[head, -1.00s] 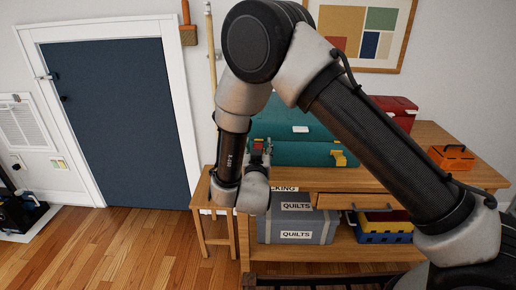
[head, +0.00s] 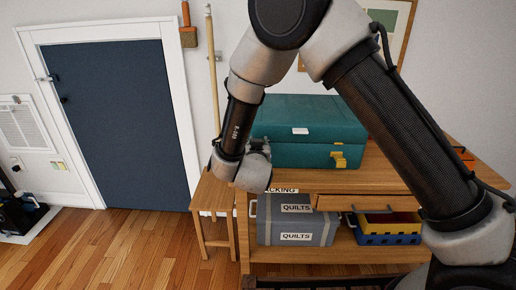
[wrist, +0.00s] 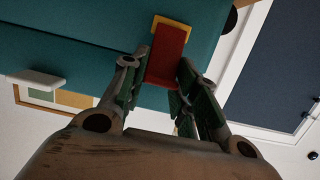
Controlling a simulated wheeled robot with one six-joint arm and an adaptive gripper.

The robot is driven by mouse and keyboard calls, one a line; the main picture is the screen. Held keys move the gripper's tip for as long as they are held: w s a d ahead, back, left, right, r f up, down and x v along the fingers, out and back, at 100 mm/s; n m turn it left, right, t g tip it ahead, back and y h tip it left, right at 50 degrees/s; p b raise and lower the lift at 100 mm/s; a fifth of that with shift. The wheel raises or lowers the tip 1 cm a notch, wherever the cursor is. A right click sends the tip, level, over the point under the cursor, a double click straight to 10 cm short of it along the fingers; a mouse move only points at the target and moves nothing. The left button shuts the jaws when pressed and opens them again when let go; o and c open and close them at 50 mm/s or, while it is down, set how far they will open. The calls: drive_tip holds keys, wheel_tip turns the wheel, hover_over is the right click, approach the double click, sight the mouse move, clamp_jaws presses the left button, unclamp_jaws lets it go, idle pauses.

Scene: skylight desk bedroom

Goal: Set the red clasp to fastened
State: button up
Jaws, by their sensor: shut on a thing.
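The red clasp (wrist: 167,58) is on the teal chest (wrist: 85,48), with a yellow-orange plate (wrist: 174,23) at its far end in the wrist view. My gripper (wrist: 163,64) has a finger on each side of the clasp and is shut on it. I cannot tell from this angle whether the clasp sits fully against its plate. In the head view the chest (head: 310,120) stands on the wooden workbench; the clasp and my fingers are hidden behind my wrist.
A yellow latch (head: 340,160) is on the chest's front. A small wooden stool (head: 213,190) stands left of the workbench (head: 400,182). Floor in front of the door (head: 120,120) is clear.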

drive_tip(key=o, duration=1)
drive_tip(key=v, duration=1.2)
